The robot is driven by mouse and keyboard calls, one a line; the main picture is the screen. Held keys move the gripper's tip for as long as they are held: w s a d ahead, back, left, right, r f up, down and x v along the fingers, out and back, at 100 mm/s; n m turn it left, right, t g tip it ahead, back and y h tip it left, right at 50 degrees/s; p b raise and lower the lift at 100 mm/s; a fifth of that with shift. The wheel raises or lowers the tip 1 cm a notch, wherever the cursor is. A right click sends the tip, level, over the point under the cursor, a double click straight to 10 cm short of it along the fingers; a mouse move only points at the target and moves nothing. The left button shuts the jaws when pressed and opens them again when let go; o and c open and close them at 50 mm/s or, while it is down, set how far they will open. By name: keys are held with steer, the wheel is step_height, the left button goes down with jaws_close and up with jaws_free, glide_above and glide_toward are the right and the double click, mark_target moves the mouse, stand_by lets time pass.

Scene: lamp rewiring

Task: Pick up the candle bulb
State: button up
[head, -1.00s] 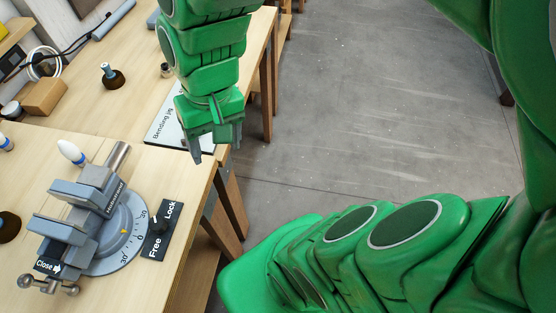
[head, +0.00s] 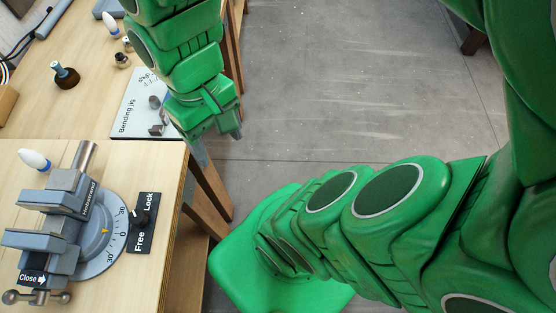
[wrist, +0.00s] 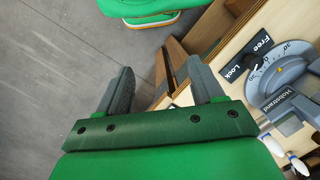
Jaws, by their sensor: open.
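A white pointed bulb with a blue base (head: 35,160), which looks like a candle bulb, is on the bench just behind the vise in the head view. A bulb with a blue base also shows at the lower right of the wrist view (wrist: 299,163). A second similar white bulb (head: 111,25) stands at the far side of the bench. I cannot tell which one is the task's bulb. My gripper (head: 218,143) is open and empty, pointing down by the bench's right edge, well right of the nearer bulb. Its two grey fingers are spread apart in the wrist view (wrist: 160,68).
A grey vise (head: 65,212) on a round dial base stands at the near left, with a black Free/Lock plate (head: 145,223) beside it. The white bending jig plate (head: 125,118) lies left of my gripper. A blue-topped item in a dark holder (head: 66,76) stands farther left.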

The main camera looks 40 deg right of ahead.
steer(key=w+a+r, duration=0.2)
steer(key=w, duration=0.8)
steer(key=n+t, duration=0.2)
steer(key=n, duration=0.1)
glide_above(34, 159)
steer(key=w, duration=0.2)
step_height(34, 159, down, 6)
steer(key=shift+s+r, duration=0.1)
steer(key=shift+a+f, duration=0.25)
steer(key=shift+a, duration=0.1)
steer(key=shift+a+f, duration=0.1)
steer(key=shift+f, duration=3.65)
steer(key=c, duration=1.1)
steer(key=shift+r, duration=0.1)
